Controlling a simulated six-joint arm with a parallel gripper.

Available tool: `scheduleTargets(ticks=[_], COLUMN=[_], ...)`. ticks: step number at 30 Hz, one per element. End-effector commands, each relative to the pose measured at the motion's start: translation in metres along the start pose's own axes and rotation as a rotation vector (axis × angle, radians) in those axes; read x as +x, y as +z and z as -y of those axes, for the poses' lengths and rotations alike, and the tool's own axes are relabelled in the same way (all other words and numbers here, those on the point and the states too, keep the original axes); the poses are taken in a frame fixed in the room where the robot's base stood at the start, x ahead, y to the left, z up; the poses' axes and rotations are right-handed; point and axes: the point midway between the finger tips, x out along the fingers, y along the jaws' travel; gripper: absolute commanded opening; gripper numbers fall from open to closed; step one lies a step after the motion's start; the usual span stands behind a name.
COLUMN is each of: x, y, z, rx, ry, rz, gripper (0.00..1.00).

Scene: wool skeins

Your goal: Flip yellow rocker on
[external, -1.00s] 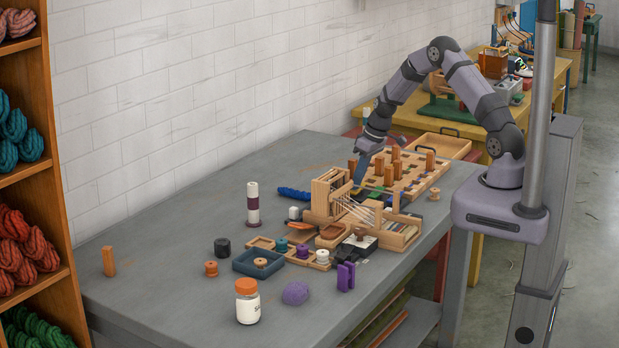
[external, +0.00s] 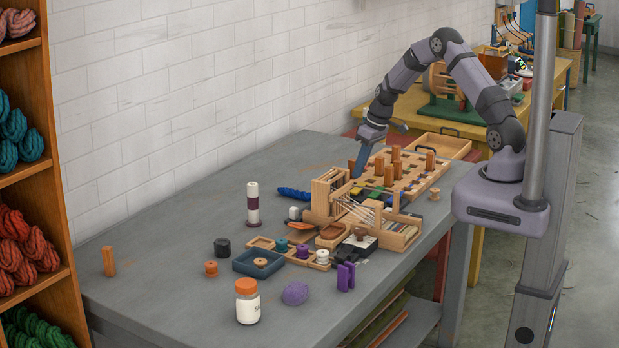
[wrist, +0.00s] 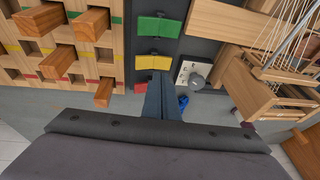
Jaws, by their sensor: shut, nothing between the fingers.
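The yellow rocker (wrist: 153,62) sits on a dark panel in the wrist view, between a green rocker (wrist: 158,27) and a red rocker (wrist: 146,87). I cannot tell which way the yellow rocker is tipped. My gripper (wrist: 160,76) is shut and empty. In the external view my gripper (external: 357,174) points down behind the wooden loom (external: 322,198).
A slotted wooden board with upright pegs (wrist: 58,62) stands left of the panel. A white plate with a grey knob (wrist: 193,79) and the loom (wrist: 246,85) stand right. A blue skein (external: 294,194) lies beside the loom. The table's left part (external: 175,240) is mostly clear.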

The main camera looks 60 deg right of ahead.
Motion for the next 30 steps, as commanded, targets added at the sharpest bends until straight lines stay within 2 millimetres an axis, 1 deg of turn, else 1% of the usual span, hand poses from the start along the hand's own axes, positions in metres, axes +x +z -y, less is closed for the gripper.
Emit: scheduleTargets(ticks=[1, 2, 3, 12, 18, 24, 30], x=[-0.016, -0.015, -0.019, -0.067, -0.09, -0.101, -0.103], y=[-0.005, -0.004, -0.003, -0.003, -0.002, -0.002, -0.001], z=[0.002, 0.003, 0.004, 0.019, 0.027, 0.03, 0.031], rx=[0.0, -0.001, -0.002, -0.002, -0.001, -0.001, 0.0], ry=[0.0, 0.0, 0.001, 0.001, 0.001, 0.0, -0.001], rz=[-0.002, -0.003, -0.005, -0.004, -0.002, 0.0, 0.001], gripper=[0.0, 0.0, 0.0, 0.0, 0.0, 0.0, 0.0])
